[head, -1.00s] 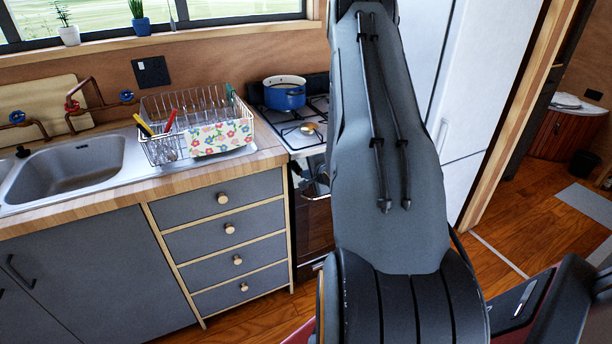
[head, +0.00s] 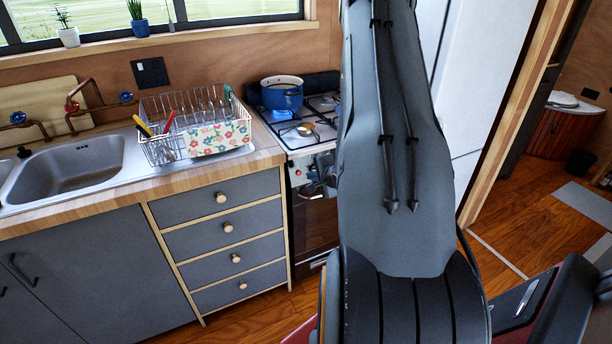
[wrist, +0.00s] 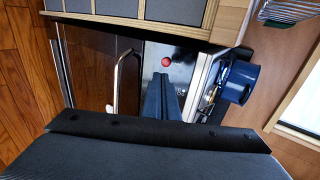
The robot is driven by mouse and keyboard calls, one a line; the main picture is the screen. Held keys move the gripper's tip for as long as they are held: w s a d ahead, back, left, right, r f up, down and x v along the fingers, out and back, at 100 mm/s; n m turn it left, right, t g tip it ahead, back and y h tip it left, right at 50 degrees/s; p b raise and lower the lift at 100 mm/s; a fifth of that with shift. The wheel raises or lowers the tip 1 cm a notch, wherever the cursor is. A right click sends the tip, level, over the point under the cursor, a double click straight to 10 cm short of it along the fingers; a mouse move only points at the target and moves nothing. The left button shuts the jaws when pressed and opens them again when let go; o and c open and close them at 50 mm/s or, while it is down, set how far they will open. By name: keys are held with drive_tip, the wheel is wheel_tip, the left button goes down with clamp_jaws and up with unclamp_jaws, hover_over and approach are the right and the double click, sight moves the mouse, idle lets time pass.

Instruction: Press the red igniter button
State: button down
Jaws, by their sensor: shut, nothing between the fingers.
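The red igniter button (wrist: 166,61) shows in the wrist view as a small round red knob on the stove's pale front panel (wrist: 154,52). My gripper (wrist: 163,77) is shut and empty. Its dark fingertips point at the panel, just below the button in the picture, with a small gap in the picture between them. I cannot tell the depth of that gap. In the head view my gripper (head: 325,172) is partly hidden by my arm, in front of the stove front (head: 297,172).
A blue pot (head: 282,98) stands on the stove top, with a bluish glow near the burner in front of it. The oven handle (wrist: 122,82) is left of my fingers in the wrist view. A dish rack (head: 195,125) stands on the counter (head: 262,150) left of the stove.

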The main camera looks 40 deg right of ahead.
drive_tip(key=b+v, duration=0.1)
drive_tip(key=v, duration=0.5)
drive_tip(key=shift+a, duration=0.35)
drive_tip(key=shift+s+r, duration=0.1)
drive_tip(key=s+a+r+n+g+y, duration=0.1)
drive_tip(key=a+r+n+g, duration=0.2)
drive_tip(key=a+n, duration=0.45)
drive_tip(key=s+a+r+n+g, duration=0.15)
drive_tip(key=a+r+n, duration=0.25)
drive_tip(key=a, duration=0.7)
drive_tip(key=s+a+r+n+g+y, duration=0.1)
drive_tip(key=s+a+r+n+g, duration=0.1)
drive_tip(key=s+a+n, duration=0.2)
drive_tip(key=s+a+r+n+g, duration=0.2)
drive_tip(key=s+a+n, duration=0.3)
drive_tip(key=s+a, duration=0.3)
drive_tip(key=a+g, duration=0.1)
drive_tip(key=a, duration=0.3)
drive_tip(key=shift+s+a+r+y, duration=0.3)
drive_tip(key=shift+s+r+y, duration=0.1)
